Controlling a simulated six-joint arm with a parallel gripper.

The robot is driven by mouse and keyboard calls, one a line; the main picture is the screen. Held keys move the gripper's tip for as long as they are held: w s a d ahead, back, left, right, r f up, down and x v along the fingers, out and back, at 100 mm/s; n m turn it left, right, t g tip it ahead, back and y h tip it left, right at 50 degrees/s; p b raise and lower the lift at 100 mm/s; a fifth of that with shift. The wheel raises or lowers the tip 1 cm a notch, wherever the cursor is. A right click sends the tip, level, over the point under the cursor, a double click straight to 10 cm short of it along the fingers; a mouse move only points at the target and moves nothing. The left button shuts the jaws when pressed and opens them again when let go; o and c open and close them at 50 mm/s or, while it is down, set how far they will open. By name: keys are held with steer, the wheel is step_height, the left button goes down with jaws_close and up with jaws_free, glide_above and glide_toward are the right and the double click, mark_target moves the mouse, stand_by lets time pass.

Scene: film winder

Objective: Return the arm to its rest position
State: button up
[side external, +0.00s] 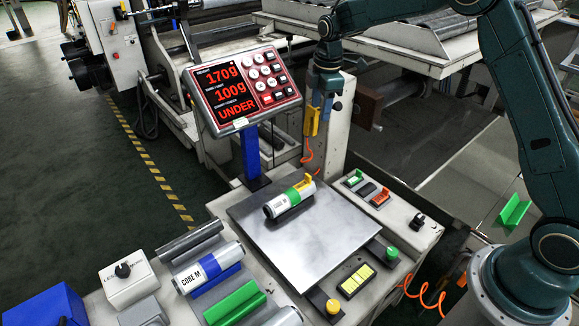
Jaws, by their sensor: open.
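My gripper (318,124) hangs fingers-down from my dark green arm, in front of a pale grey post. It is open and nothing shows between its fingers, one of which has a yellow tip. It is up and to the right of a white core with a green band (290,200), clearly apart from it. That core lies on its side on a grey metal weighing plate (335,240), with a yellow piece at its far end. The red display (243,88) on a blue stand reads 170g, 100g and UNDER.
A blue-banded core marked CORE M (207,267) lies at the front left, near a grey roll (190,241) and green holder (235,303). A knob box (128,278) and blue box (45,309) are farther left. Small switches (368,188) stand right of the plate; large machines fill the back.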

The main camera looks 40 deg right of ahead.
steer(key=s+a+r+m+t, duration=0.25)
steer(key=s+r+m, duration=0.45)
steer(key=s+r, duration=1)
steer(key=s+a+f+m+t, duration=0.1)
steer(key=s+m, duration=0.2)
steer(key=s, duration=0.7)
steer(key=s+a+f+m+t, duration=0.1)
steer(key=s+m, duration=0.3)
steer(key=s, duration=0.7)
steer(key=shift+a+f, duration=0.2)
steer(key=shift+f, duration=0.2)
